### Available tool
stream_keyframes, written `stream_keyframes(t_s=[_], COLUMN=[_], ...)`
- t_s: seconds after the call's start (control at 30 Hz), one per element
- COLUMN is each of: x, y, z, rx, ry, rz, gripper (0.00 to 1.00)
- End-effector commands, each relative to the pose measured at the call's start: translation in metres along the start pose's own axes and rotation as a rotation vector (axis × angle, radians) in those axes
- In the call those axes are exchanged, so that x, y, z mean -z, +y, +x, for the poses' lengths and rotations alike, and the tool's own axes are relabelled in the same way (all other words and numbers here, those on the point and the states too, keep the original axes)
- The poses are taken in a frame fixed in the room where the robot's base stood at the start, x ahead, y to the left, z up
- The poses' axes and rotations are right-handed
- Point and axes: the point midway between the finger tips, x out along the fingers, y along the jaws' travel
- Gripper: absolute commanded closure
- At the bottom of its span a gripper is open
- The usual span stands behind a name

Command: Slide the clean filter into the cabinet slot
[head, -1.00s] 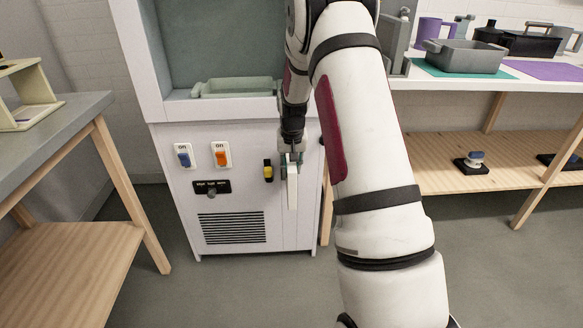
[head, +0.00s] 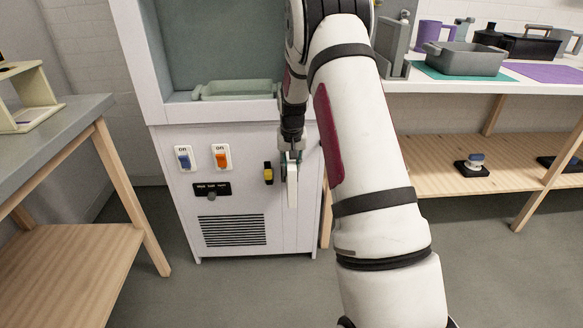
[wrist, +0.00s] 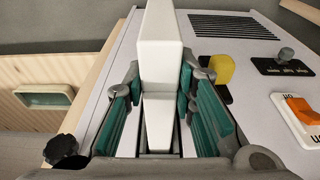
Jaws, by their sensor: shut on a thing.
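My gripper (head: 291,158) is in front of the white cabinet (head: 287,232), at the right part of its front panel. It is shut on the clean filter (head: 292,192), a narrow white block that hangs below the fingers in the head view. In the wrist view the filter (wrist: 160,45) stands between the teal finger pads and extends past the fingertips, close over the cabinet face. The cabinet slot cannot be made out, and I cannot tell whether the filter touches or enters it.
Beside the gripper is a yellow-and-black latch (head: 268,173). Blue (head: 184,157) and orange (head: 221,156) switches, a dark knob panel (head: 211,189) and a vent (head: 233,230) are to its left. A workbench (head: 60,135) stands left and a shelf table (head: 480,88) right.

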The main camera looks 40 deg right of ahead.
Motion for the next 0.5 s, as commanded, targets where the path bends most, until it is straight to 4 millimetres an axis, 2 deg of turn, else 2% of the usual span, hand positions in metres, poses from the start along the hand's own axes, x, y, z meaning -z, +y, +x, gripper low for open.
stream_keyframes(t_s=[0.5], x=[0.019], y=[0.000], z=[0.004], rx=[0.000], ry=[0.002], rz=[0.001], gripper=[1.00])
